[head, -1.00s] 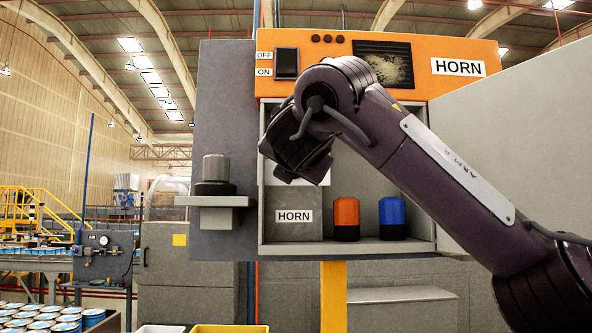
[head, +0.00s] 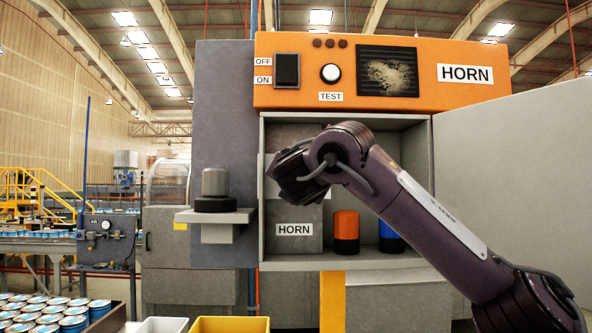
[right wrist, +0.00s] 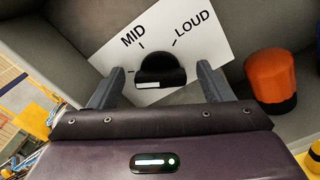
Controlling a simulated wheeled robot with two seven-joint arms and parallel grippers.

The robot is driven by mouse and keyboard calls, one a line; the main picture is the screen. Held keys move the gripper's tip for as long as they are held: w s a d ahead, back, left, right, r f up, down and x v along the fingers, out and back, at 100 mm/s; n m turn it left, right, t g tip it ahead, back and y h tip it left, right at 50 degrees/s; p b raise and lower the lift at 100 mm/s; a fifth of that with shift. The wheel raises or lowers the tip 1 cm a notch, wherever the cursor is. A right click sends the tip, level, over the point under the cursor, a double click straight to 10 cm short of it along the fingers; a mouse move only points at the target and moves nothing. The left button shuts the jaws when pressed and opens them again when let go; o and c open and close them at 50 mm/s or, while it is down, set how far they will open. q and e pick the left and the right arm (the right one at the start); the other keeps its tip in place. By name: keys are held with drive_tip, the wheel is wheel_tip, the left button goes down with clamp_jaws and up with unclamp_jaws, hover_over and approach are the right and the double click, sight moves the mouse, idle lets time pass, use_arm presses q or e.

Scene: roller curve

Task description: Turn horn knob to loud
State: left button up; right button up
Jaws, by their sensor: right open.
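The horn knob (right wrist: 160,68) is black and sits on a white plate (right wrist: 205,40) marked MID and LOUD, in the right wrist view. A white mark shows on its lower left side, away from both words. My right gripper (right wrist: 160,70) is open, with one finger on each side of the knob; I cannot tell whether either touches it. In the head view my right gripper (head: 290,178) reaches into the grey cabinet (head: 350,262) below the orange HORN panel (head: 350,40) and hides the knob. My left gripper is not in view.
The panel has an OFF/ON switch (head: 287,70) and white TEST button (head: 330,72). The door (head: 530,140) stands open at right.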

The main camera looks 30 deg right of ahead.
drive_tip(key=shift+w+d, duration=0.1)
drive_tip(key=shift+f, duration=0.1)
drive_tip(key=shift+c, duration=1)
drive_tip(key=c, duration=0.8)
